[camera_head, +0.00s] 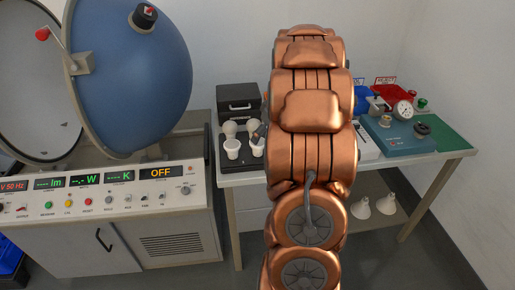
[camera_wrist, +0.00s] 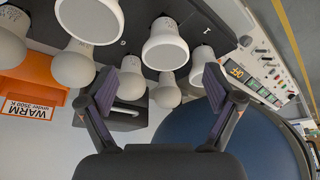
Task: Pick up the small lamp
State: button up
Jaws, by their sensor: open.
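Several white lamps stand on a dark tray (camera_wrist: 235,40). In the wrist view a flat-faced lamp (camera_wrist: 165,48) is at the upper middle, with a smaller flat-faced one (camera_wrist: 201,62) to its right. I cannot tell for sure which one is the small lamp. My gripper (camera_wrist: 165,85) is open and empty, its fingers spread on either side of these bulbs. In the head view two white flat-faced lamps (camera_head: 232,149) and a round bulb (camera_head: 229,128) show left of my copper arm, which hides the rest.
A blue sphere (camera_head: 140,75) on a control console (camera_head: 110,205) stands left of the table (camera_head: 230,178). A black box (camera_head: 238,98) is behind the tray. An orange WARM bin (camera_wrist: 40,75) shows in the wrist view. A blue device (camera_head: 398,135) sits at the table's right.

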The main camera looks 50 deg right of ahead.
aim_at(258, 151)
jog(key=shift+a+p+x, duration=0.15)
jog(key=shift+p+x, duration=0.4)
jog(key=shift+x, duration=0.95)
jog(key=shift+a+p+x, duration=0.2)
jog(key=shift+p+x, duration=0.3)
jog(key=shift+x, duration=0.95)
jog(key=shift+w, duration=0.2)
jog(key=c, duration=1.3)
